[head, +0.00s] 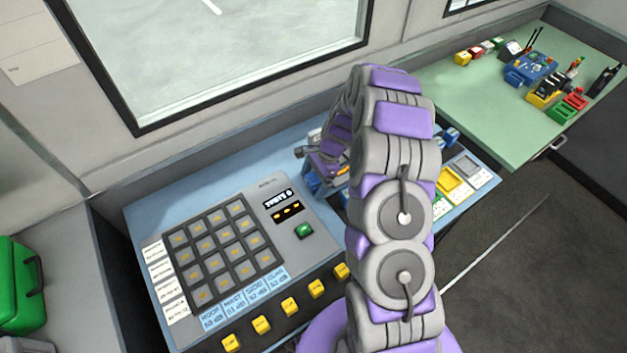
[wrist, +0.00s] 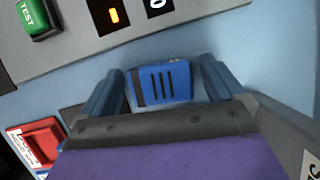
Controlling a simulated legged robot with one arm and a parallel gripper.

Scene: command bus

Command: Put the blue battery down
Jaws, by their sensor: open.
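The blue battery (wrist: 165,82), a small blue block with dark slots on its face, shows in the wrist view on the light blue console top (wrist: 235,40). My gripper (wrist: 162,68) is open, with one blue-grey finger on each side of the battery. A narrow gap shows on each side near the fingertips. In the head view my gripper (head: 322,168) is low over the console, partly hidden by my arm, and I cannot clearly pick out the battery there.
A grey keypad panel (head: 262,190) with a green button (head: 303,231) and small display lies left of my gripper. A green table (head: 490,110) with several small devices stands at the right back.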

